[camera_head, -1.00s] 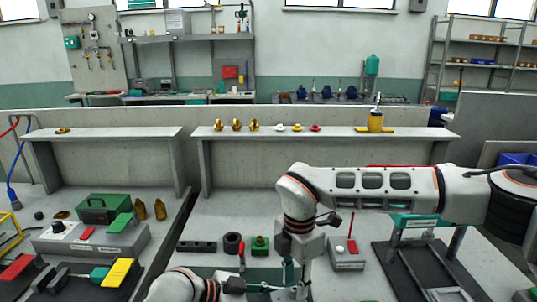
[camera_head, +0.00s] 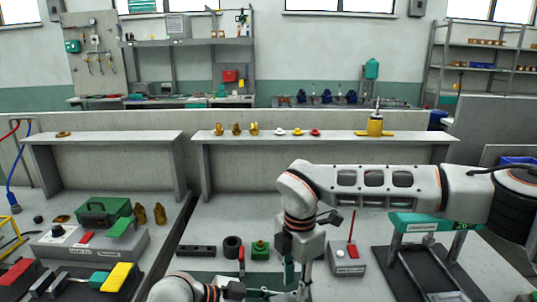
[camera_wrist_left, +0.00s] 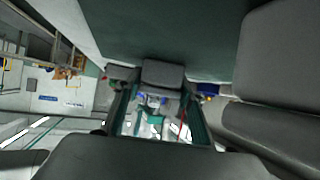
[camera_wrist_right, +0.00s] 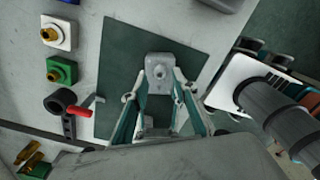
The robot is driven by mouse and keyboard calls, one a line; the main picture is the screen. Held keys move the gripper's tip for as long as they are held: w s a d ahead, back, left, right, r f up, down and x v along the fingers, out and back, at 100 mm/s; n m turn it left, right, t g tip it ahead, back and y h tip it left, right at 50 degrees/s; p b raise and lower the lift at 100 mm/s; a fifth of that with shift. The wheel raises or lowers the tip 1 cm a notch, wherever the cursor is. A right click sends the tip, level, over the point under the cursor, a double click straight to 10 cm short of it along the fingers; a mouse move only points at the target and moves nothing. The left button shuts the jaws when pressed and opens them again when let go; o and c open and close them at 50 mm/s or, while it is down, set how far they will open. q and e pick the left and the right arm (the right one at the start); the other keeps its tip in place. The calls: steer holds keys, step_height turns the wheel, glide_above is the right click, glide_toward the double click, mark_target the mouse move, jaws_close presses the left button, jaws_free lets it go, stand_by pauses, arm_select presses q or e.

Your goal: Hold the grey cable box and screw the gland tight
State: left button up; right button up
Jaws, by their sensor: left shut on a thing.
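The grey cable box (camera_wrist_right: 160,84) shows in the right wrist view, with a small round gland in its top face, above a dark green mat (camera_wrist_right: 118,60). My right gripper (camera_wrist_right: 158,98) points down over it, its fingertips apart on either side of the gland; contact cannot be told. In the left wrist view my left gripper (camera_wrist_left: 162,96) is shut on the grey box (camera_wrist_left: 163,74). In the head view the right gripper (camera_head: 301,285) comes down from above and the left gripper (camera_head: 236,288) reaches in from the left. The box is hidden there.
A grey box with a red lever (camera_head: 347,260) stands right of my right gripper. A green block with a brass fitting (camera_head: 260,250), a black ring (camera_head: 232,247) and a black bar (camera_head: 197,252) stand behind the grippers.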

mark_target(295, 293)
steer(key=shift+r+n, duration=0.1)
steer(key=shift+n, duration=0.2)
steer(key=n, duration=0.8)
steer(key=shift+n, duration=0.3)
steer(key=n, duration=0.3)
steer(key=shift+n, duration=0.4)
steer(key=n, duration=0.4)
steer(key=shift+f, duration=1.65)
